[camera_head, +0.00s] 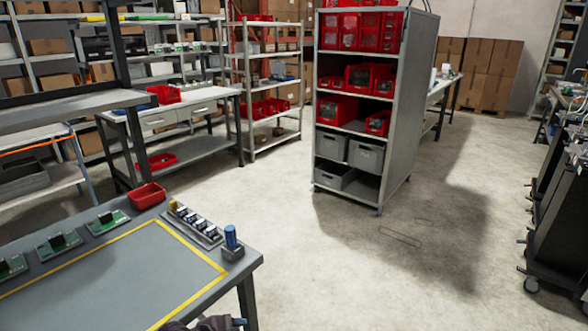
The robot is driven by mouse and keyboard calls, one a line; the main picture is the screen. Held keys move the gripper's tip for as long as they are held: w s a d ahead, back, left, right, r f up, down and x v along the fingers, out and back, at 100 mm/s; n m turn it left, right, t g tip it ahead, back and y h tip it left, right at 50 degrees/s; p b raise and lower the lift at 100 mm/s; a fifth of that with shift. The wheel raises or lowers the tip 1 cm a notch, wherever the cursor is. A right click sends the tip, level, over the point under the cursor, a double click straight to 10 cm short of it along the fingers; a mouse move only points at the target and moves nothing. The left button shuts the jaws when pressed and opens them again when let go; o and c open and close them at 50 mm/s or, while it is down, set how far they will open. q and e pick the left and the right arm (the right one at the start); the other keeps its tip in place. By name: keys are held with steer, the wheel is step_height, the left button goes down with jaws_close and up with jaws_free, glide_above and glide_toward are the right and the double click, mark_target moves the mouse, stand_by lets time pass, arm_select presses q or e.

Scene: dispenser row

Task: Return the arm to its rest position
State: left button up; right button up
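Neither of my grippers shows fingertips in the head view. A dark rounded part (205,324) with a bit of blue at its right end pokes in at the bottom edge, in front of the workbench. It looks like part of one of my arms, but I cannot tell which arm, or whether it holds anything. The grey workbench (110,285) at the lower left has a yellow taped outline on its top.
Green circuit boards (58,244), a red bin (147,196), a row of small parts (196,222) and a blue-topped cylinder (231,240) stand along the bench's back. A grey shelf (396,130) with red bins stands beyond. Dark equipment (560,215) lines the right. The floor between is clear.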

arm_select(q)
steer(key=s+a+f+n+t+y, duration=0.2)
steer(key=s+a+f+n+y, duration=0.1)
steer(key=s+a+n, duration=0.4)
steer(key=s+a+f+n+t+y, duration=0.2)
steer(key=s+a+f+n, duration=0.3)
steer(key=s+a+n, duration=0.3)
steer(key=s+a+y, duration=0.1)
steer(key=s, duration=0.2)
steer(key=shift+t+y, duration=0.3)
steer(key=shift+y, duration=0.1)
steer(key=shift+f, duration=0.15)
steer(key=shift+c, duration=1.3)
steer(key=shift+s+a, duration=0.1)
